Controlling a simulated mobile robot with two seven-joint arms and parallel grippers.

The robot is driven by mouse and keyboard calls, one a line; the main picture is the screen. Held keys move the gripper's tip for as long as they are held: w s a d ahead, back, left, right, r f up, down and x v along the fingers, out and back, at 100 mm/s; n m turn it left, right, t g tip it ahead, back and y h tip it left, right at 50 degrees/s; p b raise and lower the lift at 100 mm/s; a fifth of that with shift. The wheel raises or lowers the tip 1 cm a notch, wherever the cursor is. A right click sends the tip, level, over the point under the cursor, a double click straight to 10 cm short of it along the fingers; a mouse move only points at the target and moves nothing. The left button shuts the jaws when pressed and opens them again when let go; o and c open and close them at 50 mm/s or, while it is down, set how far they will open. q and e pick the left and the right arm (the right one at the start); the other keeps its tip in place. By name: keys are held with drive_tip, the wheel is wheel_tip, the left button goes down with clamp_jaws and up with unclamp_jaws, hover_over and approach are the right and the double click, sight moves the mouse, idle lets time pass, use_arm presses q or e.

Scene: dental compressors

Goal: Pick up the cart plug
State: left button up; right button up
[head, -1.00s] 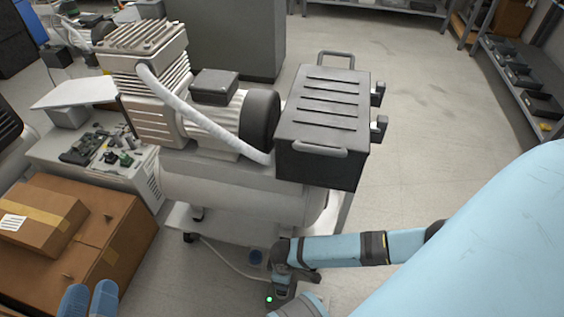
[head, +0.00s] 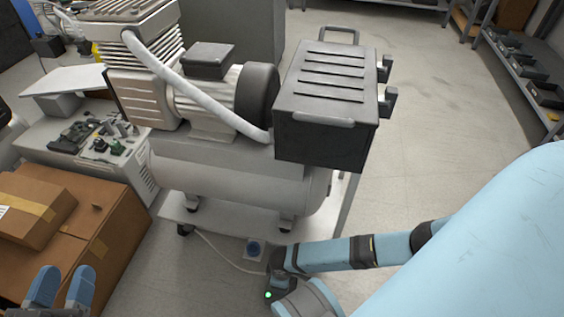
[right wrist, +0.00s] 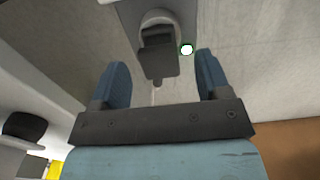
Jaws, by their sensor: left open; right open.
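The cart plug (right wrist: 158,62) is a dark grey block with a thin cable, seated at a grey fixture beside a white light with a green rim in the right wrist view. My right gripper (right wrist: 160,75) is open, with one blue finger on each side of the plug's line. The plug appears just beyond the fingertips, not gripped. In the head view my right wrist hides the plug, and the lit spot shows beside it. My left gripper (head: 63,284) is open and empty at the bottom left, away from the plug.
The compressor cart (head: 240,180) stands just behind my right wrist, its pale cable (head: 225,254) running along the floor. Cardboard boxes (head: 100,215) are at left. Open floor (head: 430,150) lies right of the cart.

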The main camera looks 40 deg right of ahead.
drive_tip(key=shift+f+b, duration=0.3)
drive_tip(key=shift+f, duration=0.8)
use_arm(q)
drive_tip(key=shift+w+a+r+m+t, duration=0.1)
drive_tip(key=shift+w+a+m+t, duration=0.15)
drive_tip(key=shift+m+t, duration=0.2)
use_arm(e)
drive_tip(key=c, duration=1)
drive_tip(key=shift+c, duration=0.2)
use_arm(q)
drive_tip(key=shift+d, duration=0.1)
